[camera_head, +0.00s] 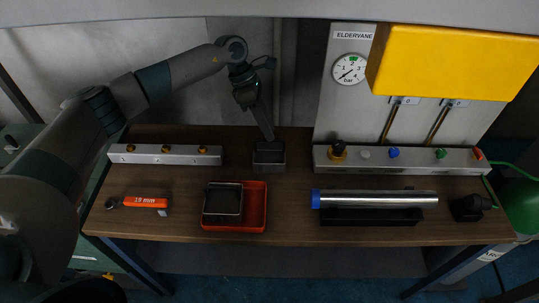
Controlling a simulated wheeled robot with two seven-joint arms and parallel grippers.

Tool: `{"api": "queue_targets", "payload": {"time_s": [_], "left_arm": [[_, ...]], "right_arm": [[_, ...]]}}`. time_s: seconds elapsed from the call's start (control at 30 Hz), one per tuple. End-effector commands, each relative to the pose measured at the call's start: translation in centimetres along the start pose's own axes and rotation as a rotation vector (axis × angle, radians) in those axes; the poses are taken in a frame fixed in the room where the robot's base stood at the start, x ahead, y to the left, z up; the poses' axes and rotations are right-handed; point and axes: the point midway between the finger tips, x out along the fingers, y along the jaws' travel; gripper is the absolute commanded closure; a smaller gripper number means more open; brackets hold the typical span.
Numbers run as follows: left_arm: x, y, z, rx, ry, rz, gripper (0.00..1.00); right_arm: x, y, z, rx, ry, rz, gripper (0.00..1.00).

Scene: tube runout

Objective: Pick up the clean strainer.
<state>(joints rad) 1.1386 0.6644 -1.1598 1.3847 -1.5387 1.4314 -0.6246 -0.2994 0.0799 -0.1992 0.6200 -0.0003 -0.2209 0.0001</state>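A small dark square-topped box (269,155), which may be a strainer, stands at the back middle of the table. My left gripper (266,134) points down at it from above, its tips at or just over the box's top edge. I cannot tell whether they touch it, or whether the fingers are apart. A second dark square open container (222,201), possibly another strainer, sits in the left part of a red tray (254,222). Neither looks plainly clean or dirty at this size. My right gripper is out of view.
A silver tube (380,199) with a blue end lies on a black cradle at the right. Behind it is a valve manifold (405,168), under a gauge and yellow box (450,62). A metal rail (150,154) and an orange 19 mm wrench (146,202) lie left.

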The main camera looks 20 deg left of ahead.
Motion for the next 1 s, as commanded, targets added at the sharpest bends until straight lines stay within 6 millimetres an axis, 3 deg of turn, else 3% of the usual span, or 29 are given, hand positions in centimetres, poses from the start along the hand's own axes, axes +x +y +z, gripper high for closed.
{"api": "queue_targets", "payload": {"time_s": [0.27, 0.63, 1.0], "left_arm": [[0.4, -0.1, 0.0, 0.000, 0.000, -0.002, 0.71], [4.2, -0.3, -0.1, -0.001, 0.000, -0.004, 0.71], [5.2, -0.2, -0.2, 0.000, 0.000, 0.000, 0.71]], "right_arm": [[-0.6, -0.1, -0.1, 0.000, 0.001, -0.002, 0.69], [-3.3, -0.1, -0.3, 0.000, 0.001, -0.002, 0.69], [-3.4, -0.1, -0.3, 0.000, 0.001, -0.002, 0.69]]}}
